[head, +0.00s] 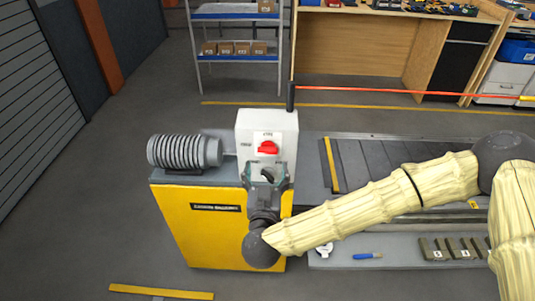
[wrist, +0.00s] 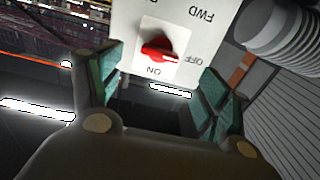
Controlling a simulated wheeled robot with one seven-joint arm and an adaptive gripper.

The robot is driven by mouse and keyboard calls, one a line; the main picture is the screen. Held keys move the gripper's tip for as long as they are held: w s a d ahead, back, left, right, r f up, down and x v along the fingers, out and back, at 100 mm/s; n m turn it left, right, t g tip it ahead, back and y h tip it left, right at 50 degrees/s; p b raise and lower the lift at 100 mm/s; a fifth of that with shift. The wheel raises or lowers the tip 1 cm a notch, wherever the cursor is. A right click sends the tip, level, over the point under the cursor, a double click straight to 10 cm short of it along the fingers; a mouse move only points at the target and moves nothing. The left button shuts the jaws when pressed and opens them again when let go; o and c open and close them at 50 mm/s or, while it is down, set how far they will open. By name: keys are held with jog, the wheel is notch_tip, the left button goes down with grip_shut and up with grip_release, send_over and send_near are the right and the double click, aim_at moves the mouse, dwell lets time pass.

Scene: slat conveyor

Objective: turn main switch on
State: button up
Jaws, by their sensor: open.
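The red main switch knob (head: 267,147) is on the front of a white control box (head: 283,126) atop a yellow cabinet. My gripper (head: 268,175) is just below and in front of the knob. In the wrist view its teal-padded fingers (wrist: 162,65) are spread apart, with the knob between and beyond them. Nothing is held, and contact with the knob is not visible.
A ribbed grey motor (head: 185,152) is left of the box. The slat conveyor (head: 375,160) runs right, behind my arm. A red bar (head: 400,92) extends right from a dark post. A blue pen (head: 367,256) and dark blocks (head: 460,248) lie on the front ledge.

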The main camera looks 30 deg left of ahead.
aim_at(267, 153)
jog(key=shift+p+x, duration=0.75)
jog(key=shift+x, duration=2.7)
jog(key=c, duration=1)
